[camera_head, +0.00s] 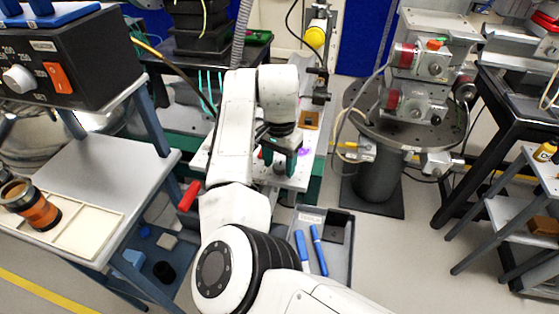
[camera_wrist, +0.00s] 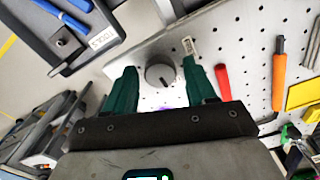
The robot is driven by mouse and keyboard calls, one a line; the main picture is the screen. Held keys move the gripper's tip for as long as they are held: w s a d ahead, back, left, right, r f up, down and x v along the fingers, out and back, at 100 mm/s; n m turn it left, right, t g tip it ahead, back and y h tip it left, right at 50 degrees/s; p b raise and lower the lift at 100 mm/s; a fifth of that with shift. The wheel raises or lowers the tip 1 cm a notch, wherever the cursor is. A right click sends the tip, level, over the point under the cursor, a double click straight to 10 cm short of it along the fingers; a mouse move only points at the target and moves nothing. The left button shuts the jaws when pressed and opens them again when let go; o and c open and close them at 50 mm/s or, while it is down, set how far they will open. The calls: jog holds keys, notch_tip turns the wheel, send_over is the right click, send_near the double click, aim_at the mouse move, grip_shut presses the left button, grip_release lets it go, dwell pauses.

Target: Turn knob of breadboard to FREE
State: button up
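The grey round knob (camera_wrist: 160,72) stands on the perforated breadboard (camera_wrist: 243,58) in the wrist view. A dark mark shows on its face; I cannot read its setting. A small white label (camera_wrist: 188,46) lies beside it, too small to read. My gripper (camera_wrist: 162,88) is open, with its two green fingers apart and the knob seen between and just beyond their tips. I cannot tell whether the fingers touch it. In the head view my gripper (camera_head: 283,156) reaches down over the pale breadboard (camera_head: 303,178), and the arm hides part of that board.
A red-handled tool (camera_wrist: 223,82), an orange-handled tool (camera_wrist: 279,75) and a yellow item (camera_wrist: 302,95) lie near the knob. A grey tools tray (camera_head: 340,262) with blue tools stands below the board. A round metal stand (camera_head: 436,132) is to the right.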

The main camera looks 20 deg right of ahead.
jog(key=c, duration=0.9)
jog(key=shift+r+n+p, duration=0.1)
jog(key=shift+n+p, duration=0.2)
jog(key=shift+p, duration=0.3)
jog(key=n+p, duration=0.1)
jog(key=p, duration=0.1)
jog(key=n+p, duration=0.1)
jog(key=p, duration=0.1)
jog(key=shift+s+r+n, duration=0.1)
jog(key=shift+r+n, duration=0.1)
jog(key=shift+n, duration=0.1)
jog(key=n+p, duration=0.5)
jog(key=p, duration=0.1)
jog(key=shift+d, duration=0.1)
jog(key=n+p, duration=0.4)
jog(key=n, duration=0.1)
jog(key=shift+f, duration=0.15)
jog(key=n+p, duration=0.2)
jog(key=n, duration=0.2)
jog(key=shift+f+n, duration=0.1)
jog(key=shift+n, duration=0.2)
